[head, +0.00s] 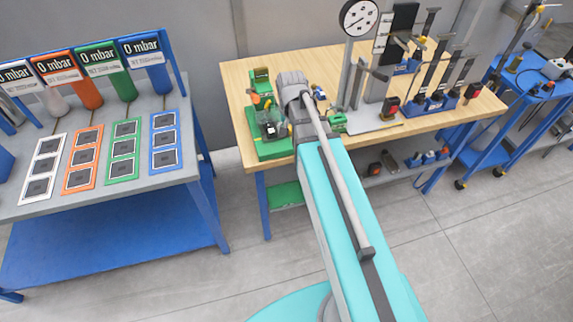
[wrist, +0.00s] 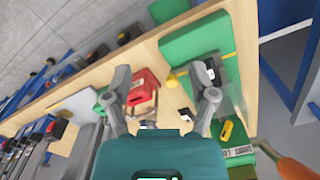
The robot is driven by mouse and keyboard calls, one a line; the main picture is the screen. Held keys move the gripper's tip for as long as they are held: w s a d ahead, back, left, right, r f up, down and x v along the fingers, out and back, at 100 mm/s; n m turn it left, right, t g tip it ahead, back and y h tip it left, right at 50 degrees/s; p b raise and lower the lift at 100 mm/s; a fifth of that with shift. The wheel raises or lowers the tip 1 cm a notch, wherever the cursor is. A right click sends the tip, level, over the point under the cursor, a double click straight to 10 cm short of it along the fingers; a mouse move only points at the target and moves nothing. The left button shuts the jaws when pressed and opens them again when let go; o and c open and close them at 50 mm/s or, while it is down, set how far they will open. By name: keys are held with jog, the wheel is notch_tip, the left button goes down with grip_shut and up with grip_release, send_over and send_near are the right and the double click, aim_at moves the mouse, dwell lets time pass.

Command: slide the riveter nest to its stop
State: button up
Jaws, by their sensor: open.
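A green fixture with a flat base (head: 268,150) stands at the left end of the wooden bench; it looks like the riveter. In the wrist view its green body (wrist: 200,40) lies at upper right, with a grey metal part (wrist: 201,74) beside the right finger. I cannot tell for sure which part is the nest. My gripper (wrist: 165,84) is open, its two fingers apart with nothing held between them. The right finger is close to the fixture; touch cannot be told. In the head view my arm hides the gripper and part of the fixture.
A red box (wrist: 143,88) shows near the left finger. An orange handle-like part (wrist: 292,165) is at lower right. The wooden bench (head: 235,75) also bears a dial-gauge stand (head: 358,20) and several tools to the right. A grey table (head: 185,183) with coloured panels stands left.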

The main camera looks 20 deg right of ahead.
jog(key=s+a+f+n+b, duration=0.3)
jog(key=s+a+n, duration=0.1)
jog(key=s, duration=0.4)
jog(key=shift+s+f+n, duration=0.4)
jog(key=shift+n, duration=0.2)
jog(key=shift+d, duration=0.1)
notch_tip(320, 180, up, 7)
jog(key=m+p, duration=0.6)
jog(key=m, duration=0.3)
send_over(290, 128)
jog(key=shift+s+d+f, duration=0.1)
jog(key=shift+f, duration=0.2)
notch_tip(290, 128, down, 13)
jog(key=b, duration=1.3)
jog(key=shift+f, duration=0.2)
grip_shut()
